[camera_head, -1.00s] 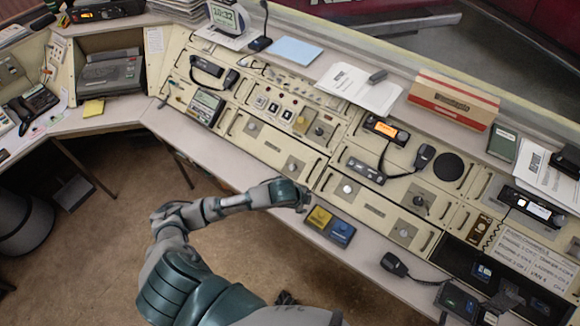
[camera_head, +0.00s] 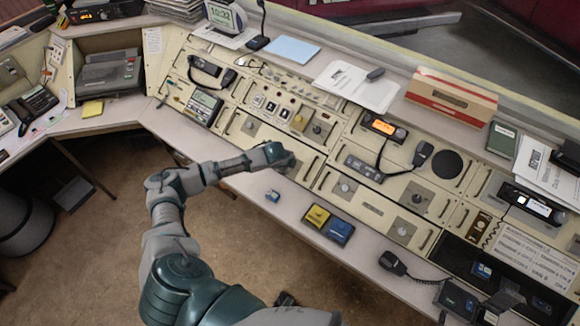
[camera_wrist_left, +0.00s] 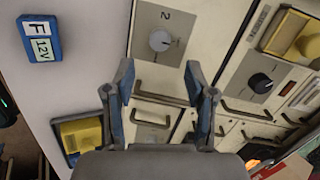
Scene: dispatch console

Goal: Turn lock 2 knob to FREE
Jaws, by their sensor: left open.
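The lock 2 knob (camera_wrist_left: 161,41) is a round grey knob on a grey plate marked 2 in the left wrist view. I cannot read its setting or a FREE label. In the head view my left forearm and gripper cover that part of the console. My left gripper (camera_head: 288,158) is over the lower front panels there. In the left wrist view its two fingers (camera_wrist_left: 158,66) are spread apart and empty, and the knob shows beyond the gap between their tips. It looks apart from both fingers. My right gripper is not seen.
A blue 12V block (camera_wrist_left: 40,38) and a yellow block (camera_wrist_left: 80,135) are on the front ledge. A black knob (camera_wrist_left: 261,83) and pull handles (camera_wrist_left: 155,97) are close by. A corded handset (camera_head: 393,264) lies farther right on the ledge.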

